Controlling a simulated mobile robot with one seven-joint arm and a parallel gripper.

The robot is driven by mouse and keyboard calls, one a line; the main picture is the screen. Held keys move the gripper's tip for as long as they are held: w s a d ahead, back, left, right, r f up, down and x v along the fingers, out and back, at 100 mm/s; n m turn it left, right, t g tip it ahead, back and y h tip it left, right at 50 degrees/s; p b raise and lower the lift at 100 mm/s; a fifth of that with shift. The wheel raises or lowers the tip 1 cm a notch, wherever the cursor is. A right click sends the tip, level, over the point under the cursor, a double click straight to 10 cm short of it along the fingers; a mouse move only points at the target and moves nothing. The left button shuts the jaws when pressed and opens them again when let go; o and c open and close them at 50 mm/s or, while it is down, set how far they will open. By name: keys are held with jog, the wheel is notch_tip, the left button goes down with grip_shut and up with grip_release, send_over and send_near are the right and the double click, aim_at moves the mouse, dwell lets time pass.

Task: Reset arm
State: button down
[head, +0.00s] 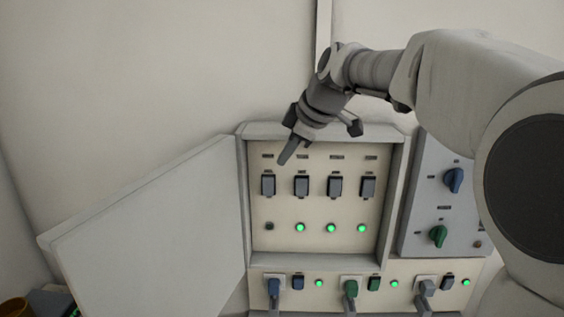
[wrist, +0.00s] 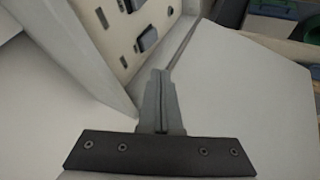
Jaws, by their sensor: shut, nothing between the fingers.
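My gripper (head: 286,157) is in front of the upper left part of an open panel box (head: 318,259) in the head view, above the leftmost switches. Its fingers point down and to the left. In the wrist view the fingers (wrist: 160,78) are together with nothing between them. My arm reaches in from the right. The box holds a row of several dark switches (head: 301,186). Beneath them the leftmost lamp (head: 269,226) is dark and three lamps (head: 300,227) glow green. Whether the fingers touch the panel cannot be told.
The box's door (head: 150,228) stands open to the left; its pale surface fills much of the wrist view (wrist: 235,90). At right, a grey panel carries a blue knob (head: 453,180) and a green knob (head: 438,236). Plugs and switches line the lower strip (head: 328,296). Bare wall lies above.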

jog(key=s+d+f+m+h, duration=0.1)
jog(key=s+d+f+m, duration=0.3)
jog(key=s, duration=0.6)
jog(key=s+d+f+m+h, duration=0.2)
jog(key=s+d+f+m, duration=0.2)
jog(key=s, duration=0.6)
jog(key=s+d+f+m+h, duration=0.1)
jog(key=s+d+f+m, duration=0.4)
jog(key=s+m, duration=0.3)
jog(key=shift+s+d+h, duration=0.3)
jog(key=shift+s+d, duration=0.15)
jog(key=shift+s, duration=0.65)
jog(key=shift+r, duration=0.1)
